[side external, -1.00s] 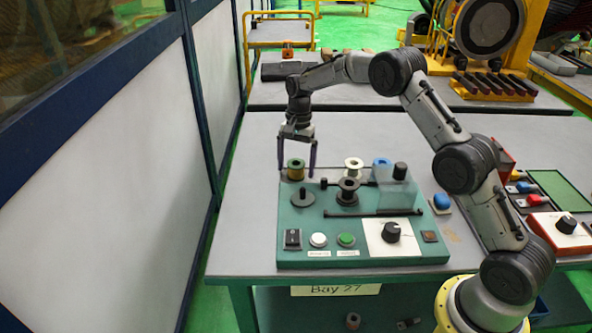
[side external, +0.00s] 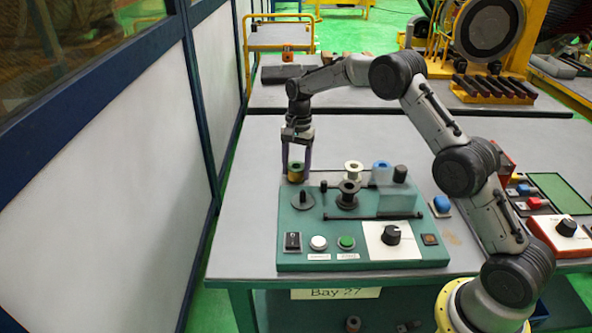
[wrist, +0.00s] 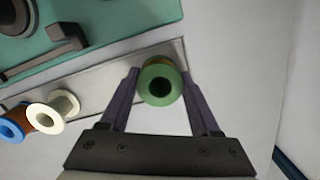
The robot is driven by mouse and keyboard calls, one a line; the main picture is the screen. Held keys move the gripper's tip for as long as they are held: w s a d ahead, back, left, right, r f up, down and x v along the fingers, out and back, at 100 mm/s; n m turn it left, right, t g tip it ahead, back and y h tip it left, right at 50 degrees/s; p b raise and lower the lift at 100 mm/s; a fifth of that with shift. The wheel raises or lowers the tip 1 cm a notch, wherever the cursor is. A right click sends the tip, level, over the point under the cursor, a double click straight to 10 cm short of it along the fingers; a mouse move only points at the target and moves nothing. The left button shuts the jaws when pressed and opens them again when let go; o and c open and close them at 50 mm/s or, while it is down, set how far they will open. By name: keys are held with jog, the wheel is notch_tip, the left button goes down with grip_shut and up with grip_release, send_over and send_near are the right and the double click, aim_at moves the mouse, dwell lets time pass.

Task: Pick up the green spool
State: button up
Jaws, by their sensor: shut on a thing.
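The green spool (side external: 296,172) has a green flange and a copper-coloured winding. It is at the back left corner of the teal fixture in the side view. My gripper (side external: 297,172) points down over it, with one finger on each side, and is shut on it. In the wrist view the green spool (wrist: 161,84) sits between the two dark fingertips (wrist: 160,86), its round flange and dark centre hole facing the camera. Whether its underside touches the surface below cannot be told.
A white spool (side external: 353,170) and a blue spool (side external: 381,171) stand to the right. A dark spool (side external: 348,193) and a black disc with a post (side external: 303,199) are in front on the teal fixture (side external: 290,255). Bare grey table (side external: 245,210) lies to the left.

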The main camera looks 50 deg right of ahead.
jog(key=shift+r, duration=0.6)
notch_tip(320, 180, up, 2)
jog(key=shift+s+r, duration=0.1)
jog(key=shift+r, duration=0.15)
jog(key=s+a+r, duration=0.2)
jog(key=s+r, duration=0.7)
jog(key=s, duration=0.4)
jog(key=w+a, duration=0.2)
jog(key=a, duration=0.1)
jog(key=w+a, duration=0.1)
jog(key=a, duration=0.1)
jog(key=shift+a+f, duration=0.15)
jog(key=shift+f, duration=0.15)
jog(key=shift+w+a+f, duration=0.15)
jog(key=shift+a, duration=0.1)
jog(key=shift+f, duration=1.85)
jog(key=shift+f, duration=0.5)
jog(key=shift+f, duration=0.35)
